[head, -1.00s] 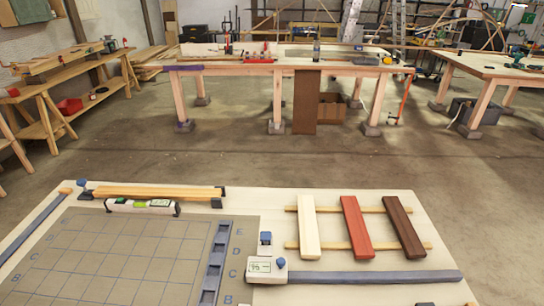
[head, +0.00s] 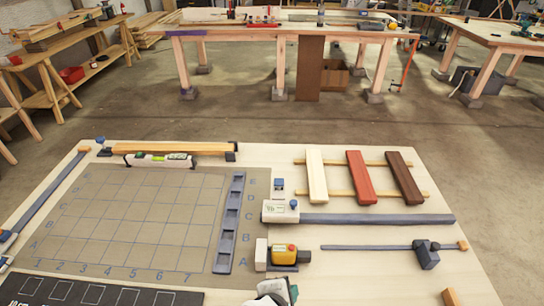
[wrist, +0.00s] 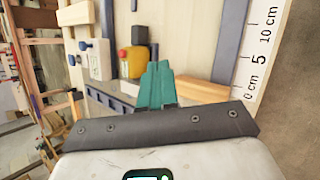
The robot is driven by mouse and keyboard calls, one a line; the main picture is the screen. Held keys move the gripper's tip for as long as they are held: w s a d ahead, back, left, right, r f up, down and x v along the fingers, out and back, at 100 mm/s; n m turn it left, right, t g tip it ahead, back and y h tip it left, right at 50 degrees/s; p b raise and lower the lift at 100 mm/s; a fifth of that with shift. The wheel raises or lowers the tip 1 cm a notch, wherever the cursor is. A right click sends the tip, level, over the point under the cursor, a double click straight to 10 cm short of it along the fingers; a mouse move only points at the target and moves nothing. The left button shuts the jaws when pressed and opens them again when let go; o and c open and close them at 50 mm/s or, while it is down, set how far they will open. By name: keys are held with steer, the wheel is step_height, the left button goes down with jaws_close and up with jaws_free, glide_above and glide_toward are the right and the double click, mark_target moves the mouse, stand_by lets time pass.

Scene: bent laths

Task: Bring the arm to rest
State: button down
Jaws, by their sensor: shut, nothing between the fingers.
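My gripper (wrist: 158,85) shows in the wrist view with its teal fingers pressed together and nothing between them. Part of my arm's white end shows at the bottom edge of the head view, low over the pale worktable (head: 370,280). The fingers are apart from the things on the table as far as I can tell. In the wrist view, a yellow device with a red knob (wrist: 132,60) and a white box with a blue knob (wrist: 98,58) lie beyond the fingertips.
The gridded mat (head: 130,215) fills the table's left part. Three laths, cream (head: 316,178), red (head: 360,178) and brown (head: 404,178), lie across two strips. A grey bar (head: 375,219), the yellow device (head: 284,254) and a sliding clamp (head: 427,254) lie at right.

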steer(key=s+d+f+m+g, duration=0.1)
steer(key=d, duration=0.2)
steer(key=d+f+m+b, duration=0.1)
steer(key=d+f+m, duration=0.1)
steer(key=d, duration=0.2)
steer(key=s+d+f+m+g, duration=0.1)
steer(key=d+f+m, duration=0.1)
steer(key=d, duration=0.1)
steer(key=shift+s+d+f+g, duration=0.15)
steer(key=shift+s+d+g, duration=0.15)
steer(key=s+d+f+m, duration=0.1)
steer(key=d, duration=0.1)
steer(key=s+d+f+m+g+b, duration=0.1)
steer(key=s+d+m, duration=0.1)
steer(key=s+d+f+m+y, duration=0.1)
steer(key=d+m, duration=0.1)
steer(key=d, duration=0.1)
steer(key=shift+s+f+g+b, duration=0.25)
steer(key=shift+s+g+b, duration=0.05)
steer(key=shift+s+b, duration=0.1)
steer(key=s+d+f+m+g+y+b, duration=0.1)
steer(key=s+d+f+m+y+b, duration=0.1)
steer(key=s+d+m, duration=0.4)
steer(key=s+f+m+y, duration=0.1)
steer(key=s+m, duration=0.2)
steer(key=s, duration=0.2)
steer(key=shift+s+m+g, duration=0.3)
steer(key=shift+m+g, duration=0.1)
steer(key=shift+d, duration=0.1)
